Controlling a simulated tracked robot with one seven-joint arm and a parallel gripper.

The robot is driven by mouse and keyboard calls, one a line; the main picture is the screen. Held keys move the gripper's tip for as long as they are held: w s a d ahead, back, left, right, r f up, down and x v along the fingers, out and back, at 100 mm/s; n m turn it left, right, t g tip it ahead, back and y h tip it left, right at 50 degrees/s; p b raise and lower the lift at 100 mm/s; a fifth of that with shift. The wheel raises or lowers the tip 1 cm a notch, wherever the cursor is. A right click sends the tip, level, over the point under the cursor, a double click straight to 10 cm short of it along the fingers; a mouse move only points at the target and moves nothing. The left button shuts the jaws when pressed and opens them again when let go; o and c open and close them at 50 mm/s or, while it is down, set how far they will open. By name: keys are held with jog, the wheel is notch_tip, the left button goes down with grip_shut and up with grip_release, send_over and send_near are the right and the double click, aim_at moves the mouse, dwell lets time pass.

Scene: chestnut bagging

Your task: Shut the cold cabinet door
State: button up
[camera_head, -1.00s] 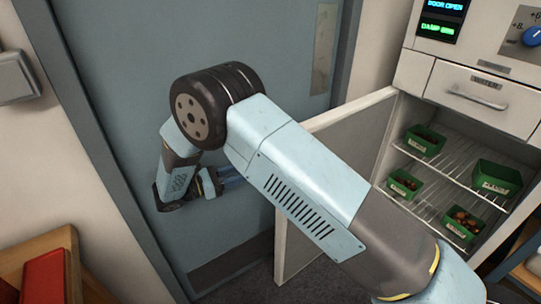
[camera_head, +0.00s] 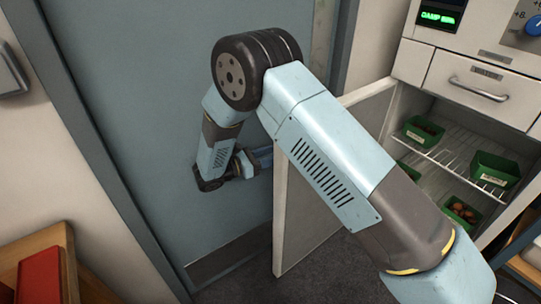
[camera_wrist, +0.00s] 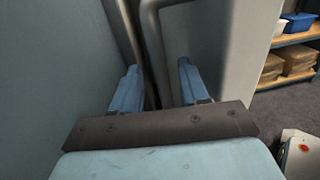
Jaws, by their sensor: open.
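The cold cabinet door (camera_head: 325,205) stands wide open in the head view, its pale inner panel facing the cabinet. A grey metal bar (camera_wrist: 153,40), like a handle, shows between and beyond the fingers. I cannot tell whether they touch it. The cabinet's interior shelf (camera_head: 440,158) holds several green tubs (camera_head: 495,168).
A blue-grey room door (camera_head: 130,90) stands close behind my gripper. An orange wooden bench with a red item (camera_head: 40,275) is at lower left. A drawer (camera_head: 480,90) sits above the cabinet opening. Shelves with boxes (camera_wrist: 298,60) show at right in the wrist view.

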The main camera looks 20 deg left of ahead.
jog(key=shift+w+d, duration=0.2)
jog(key=shift+d, duration=0.05)
grip_shut()
dwell(0.3)
